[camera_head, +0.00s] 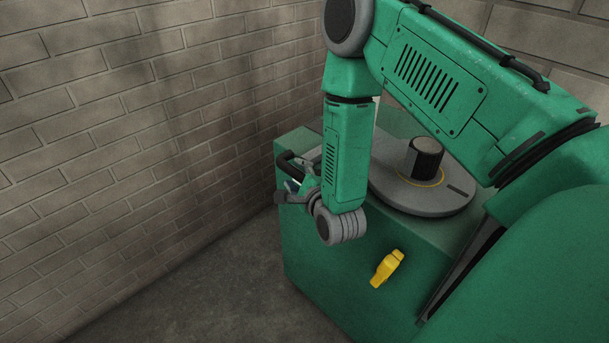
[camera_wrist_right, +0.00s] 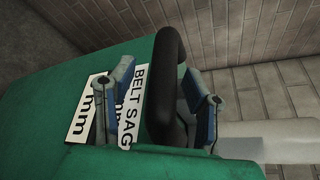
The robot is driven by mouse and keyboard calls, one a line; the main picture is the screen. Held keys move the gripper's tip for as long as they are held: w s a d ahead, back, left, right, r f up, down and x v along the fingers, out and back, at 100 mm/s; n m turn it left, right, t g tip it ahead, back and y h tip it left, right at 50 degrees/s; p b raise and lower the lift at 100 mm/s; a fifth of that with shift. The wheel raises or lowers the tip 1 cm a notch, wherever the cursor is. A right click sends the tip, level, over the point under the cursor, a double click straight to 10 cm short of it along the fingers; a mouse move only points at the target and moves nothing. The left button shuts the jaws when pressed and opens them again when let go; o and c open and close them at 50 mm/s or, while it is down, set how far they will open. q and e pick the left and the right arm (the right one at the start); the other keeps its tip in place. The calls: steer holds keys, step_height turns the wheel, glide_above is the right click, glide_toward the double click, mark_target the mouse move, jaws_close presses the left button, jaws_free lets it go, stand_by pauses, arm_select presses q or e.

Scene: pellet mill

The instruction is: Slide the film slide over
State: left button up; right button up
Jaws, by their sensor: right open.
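My right gripper (camera_head: 297,187) is at the left end of a green machine housing, and its forearm hides part of that area. In the right wrist view the gripper (camera_wrist_right: 160,108) is open, with one blue-grey finger on each side of a thick black bar handle (camera_wrist_right: 170,70). I cannot tell whether either finger touches the handle. White labels reading "BELT SAG" (camera_wrist_right: 132,105) and "mm" (camera_wrist_right: 88,108) lie on the green surface left of the handle, partly behind the left finger. No part is clearly recognisable as the film slide. My left gripper is not in view.
The green housing (camera_head: 330,270) carries a round grey plate (camera_head: 440,198) with a dark knob (camera_head: 425,158) on top. A yellow handle (camera_head: 387,268) sticks out of its front. A brick wall (camera_head: 120,130) stands on the left, with bare floor (camera_head: 210,290) between.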

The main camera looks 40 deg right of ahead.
steer(key=v, duration=1.1)
steer(key=shift+s+f, duration=0.1)
steer(key=shift+f, duration=0.05)
steer(key=s+a+f+n+g+y, duration=0.2)
steer(key=s+a+f+n+g, duration=0.15)
steer(key=f+n, duration=0.35)
steer(key=s+a+f+n+g+y, duration=0.2)
steer(key=s+a+f+n+g, duration=0.25)
steer(key=n, duration=0.45)
steer(key=s+f+n+g, duration=0.2)
steer(key=s+n+g, duration=0.1)
steer(key=s+n, duration=0.3)
steer(key=s+d+f+n+g, duration=0.1)
steer(key=s+f+n+g, duration=0.2)
steer(key=s+n, duration=0.2)
steer(key=shift+s+d+f+n, duration=0.3)
steer(key=shift+s+n, duration=0.1)
steer(key=shift+s, duration=0.45)
steer(key=shift+w, duration=0.1)
